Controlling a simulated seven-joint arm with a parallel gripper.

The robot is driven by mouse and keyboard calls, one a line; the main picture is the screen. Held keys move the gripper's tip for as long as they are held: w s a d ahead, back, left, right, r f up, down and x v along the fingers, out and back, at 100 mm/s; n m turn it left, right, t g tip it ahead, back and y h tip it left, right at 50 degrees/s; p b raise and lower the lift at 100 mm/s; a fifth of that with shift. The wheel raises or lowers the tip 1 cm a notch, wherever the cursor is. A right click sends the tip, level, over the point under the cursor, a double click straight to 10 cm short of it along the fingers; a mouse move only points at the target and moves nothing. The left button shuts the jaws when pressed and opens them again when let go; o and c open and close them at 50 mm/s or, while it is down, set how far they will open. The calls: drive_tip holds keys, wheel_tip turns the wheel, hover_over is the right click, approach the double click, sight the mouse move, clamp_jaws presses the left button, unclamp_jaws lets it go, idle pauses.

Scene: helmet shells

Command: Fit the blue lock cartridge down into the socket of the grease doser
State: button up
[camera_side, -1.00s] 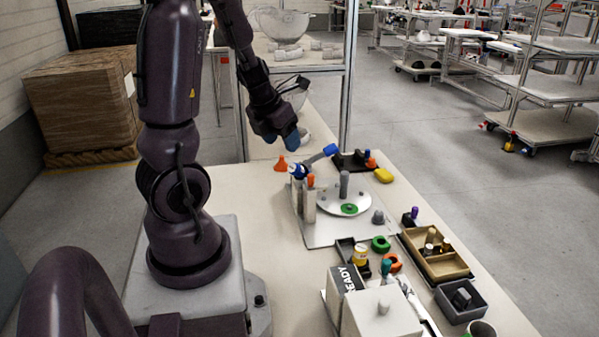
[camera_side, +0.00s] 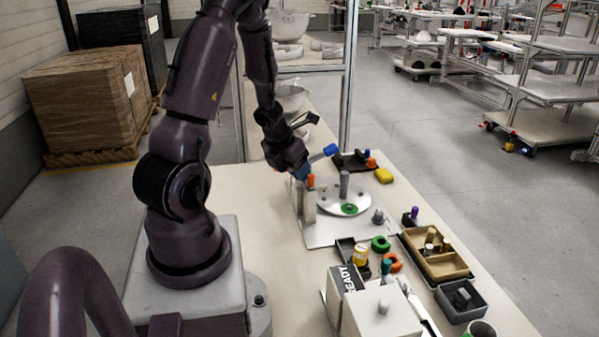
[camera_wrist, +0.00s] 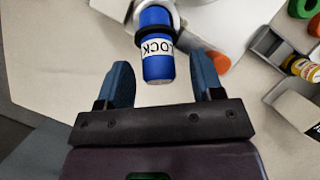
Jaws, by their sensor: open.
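The blue lock cartridge (camera_wrist: 157,62) shows in the wrist view with a white LOCK label and a dark collar. Its far end meets a pale round part; I cannot tell whether that is a holder. My gripper (camera_wrist: 162,72) is open, its two blue fingers on either side of the cartridge with gaps visible. In the side view my gripper (camera_side: 302,172) is low at the left back of the metal fixture plate (camera_side: 322,236) and hides the cartridge. I cannot tell for sure which part is the grease doser or where its socket is.
A round disc (camera_side: 330,204) with a grey post stands on the plate. A blue-ended lever (camera_side: 331,150) and an orange piece (camera_side: 310,181) are close to my gripper. A tan tray (camera_side: 447,265), a grey bin (camera_side: 472,309) and a READY box (camera_side: 385,318) stand nearer the front.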

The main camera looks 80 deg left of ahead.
drive_tip(key=shift+a+f, duration=0.1)
drive_tip(key=shift+f, duration=0.2)
drive_tip(key=shift+w, duration=0.1)
drive_tip(key=c, duration=1.1)
drive_tip(key=shift+r, duration=0.1)
